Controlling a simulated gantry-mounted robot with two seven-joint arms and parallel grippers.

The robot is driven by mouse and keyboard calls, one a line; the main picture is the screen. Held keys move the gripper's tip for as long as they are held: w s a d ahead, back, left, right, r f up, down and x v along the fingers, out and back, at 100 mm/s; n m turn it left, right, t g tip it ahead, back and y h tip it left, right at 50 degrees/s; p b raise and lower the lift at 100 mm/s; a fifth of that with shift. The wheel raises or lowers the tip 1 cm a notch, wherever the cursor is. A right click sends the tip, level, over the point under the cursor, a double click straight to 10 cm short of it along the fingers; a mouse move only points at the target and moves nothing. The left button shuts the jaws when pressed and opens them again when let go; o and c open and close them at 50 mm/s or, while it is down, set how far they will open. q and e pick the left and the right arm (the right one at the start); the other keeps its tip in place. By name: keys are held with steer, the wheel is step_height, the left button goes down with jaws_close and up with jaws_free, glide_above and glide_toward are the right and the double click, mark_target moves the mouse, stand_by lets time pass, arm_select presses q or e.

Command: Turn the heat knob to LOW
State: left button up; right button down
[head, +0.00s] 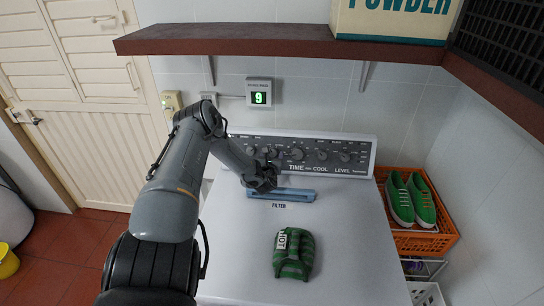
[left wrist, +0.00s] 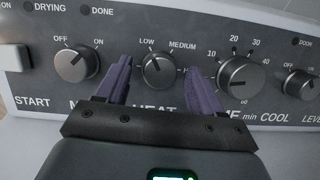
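The heat knob (left wrist: 160,71) is a round dark knob with a silver rim on the dryer's control panel, with LOW at its upper left and MEDIUM at its upper right. The HIGH side is mostly hidden behind a finger. I cannot tell for sure where its pointer stands. My left gripper (left wrist: 159,85) is open, with one purple finger on each side of the knob's lower part in the left wrist view. I cannot tell whether the fingers touch it. In the head view my left gripper (head: 264,180) is low in front of the panel. My right gripper is not in view.
The time knob (left wrist: 241,82) is close to the right finger, and the on/off knob (left wrist: 84,61) is left of the left finger. A green HOT mitt (head: 294,256) lies on the dryer top (head: 350,240). A brown shelf (head: 260,41) hangs above the panel.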

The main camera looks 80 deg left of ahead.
arm_select(q)
steer(key=v, duration=1.1)
steer(key=shift+a, duration=0.1)
stand_by(0.4)
